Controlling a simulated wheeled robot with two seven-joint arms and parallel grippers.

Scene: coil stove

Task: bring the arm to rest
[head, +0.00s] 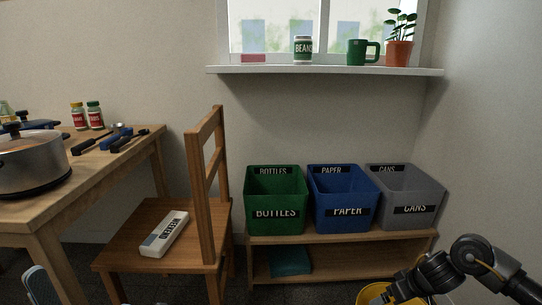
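My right arm (470,262) comes in at the lower right, dark and bent. Its far end (388,296) reaches down to the left, in front of a yellow round container at the bottom edge. That end is dark and cut off by the picture, so I cannot make out whether its fingers are open or shut. I see no object held. My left gripper is not in view.
Green (276,222), blue (345,220) and grey (412,213) bins stand on a low wooden shelf (340,238). A yellow container (372,292) is beneath my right arm. A table with a pot (32,165) is at left.

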